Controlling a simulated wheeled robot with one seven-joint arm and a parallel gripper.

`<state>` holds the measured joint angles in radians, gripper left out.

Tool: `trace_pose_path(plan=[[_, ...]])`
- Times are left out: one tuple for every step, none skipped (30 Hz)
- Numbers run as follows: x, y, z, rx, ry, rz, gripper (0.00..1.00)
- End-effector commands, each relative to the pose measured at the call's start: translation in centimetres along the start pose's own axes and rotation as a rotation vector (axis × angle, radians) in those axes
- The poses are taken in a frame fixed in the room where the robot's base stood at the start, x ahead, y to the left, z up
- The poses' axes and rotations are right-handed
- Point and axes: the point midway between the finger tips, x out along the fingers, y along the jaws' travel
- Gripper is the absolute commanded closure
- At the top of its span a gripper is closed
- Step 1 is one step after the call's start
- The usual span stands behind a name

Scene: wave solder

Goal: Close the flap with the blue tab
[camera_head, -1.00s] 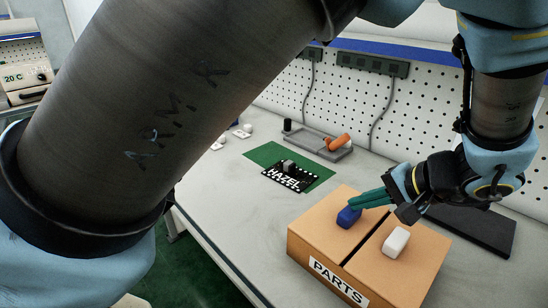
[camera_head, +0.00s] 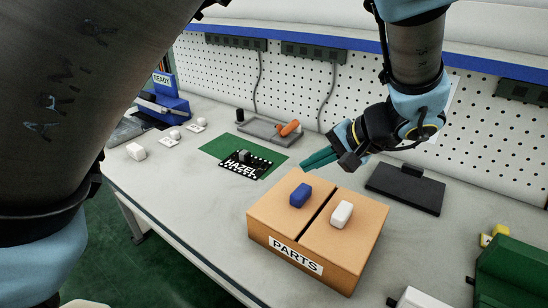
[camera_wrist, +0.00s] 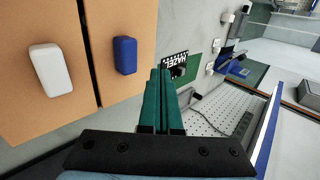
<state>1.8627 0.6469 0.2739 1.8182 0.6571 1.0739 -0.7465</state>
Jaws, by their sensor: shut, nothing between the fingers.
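The cardboard parts box (camera_head: 318,268) stands on the bench with two top flaps side by side. The left flap bears the blue tab (camera_head: 300,195) and the right flap bears a white tab (camera_head: 342,214). Both flaps look flat, with a thin dark seam between them. My gripper (camera_head: 304,165) has green fingers held together, empty, behind and above the box's back edge, apart from the blue tab. In the wrist view the shut fingers (camera_wrist: 161,75) point past the blue tab (camera_wrist: 125,55), with the white tab (camera_wrist: 50,70) farther left.
A black HAZEL board (camera_head: 246,164) lies on a green mat (camera_head: 215,147) left of the box. A grey tray (camera_head: 262,128) with an orange-handled tool is behind. A black pad (camera_head: 405,188) lies right, and a green bin (camera_head: 512,270) stands at front right.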

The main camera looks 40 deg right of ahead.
Motion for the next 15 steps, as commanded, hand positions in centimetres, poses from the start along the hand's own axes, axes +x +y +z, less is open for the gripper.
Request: trace_pose_path(plan=[[-0.7,0.5,-0.1,0.001,0.003,0.001,1.0],[-1.2,1.0,-0.2,0.001,0.005,0.001,1.0],[-1.9,1.4,-0.1,0.002,0.005,0.002,1.0],[-2.4,1.7,-0.1,0.002,0.004,0.001,1.0],[-2.9,2.0,-0.1,0.001,0.004,0.002,1.0],[-3.5,2.4,-0.1,0.0,0.004,0.001,1.0],[-4.1,2.7,-0.1,0.0,0.004,0.001,1.0],[-4.6,3.0,-0.1,0.001,0.004,0.001,1.0],[-5.3,3.4,-0.1,0.001,0.005,0.001,1.0],[-5.8,3.6,-0.1,0.001,0.004,0.001,1.0],[-6.2,3.8,-0.1,0.0,0.004,0.002,1.0],[-6.7,4.1,-0.1,0.0,0.002,0.001,1.0],[-7.1,4.3,-0.1,0.0,0.003,0.001,1.0],[-7.4,4.4,-0.1,0.0,0.003,0.0,1.0],[-7.8,4.6,-0.1,0.001,0.002,0.0,1.0]])
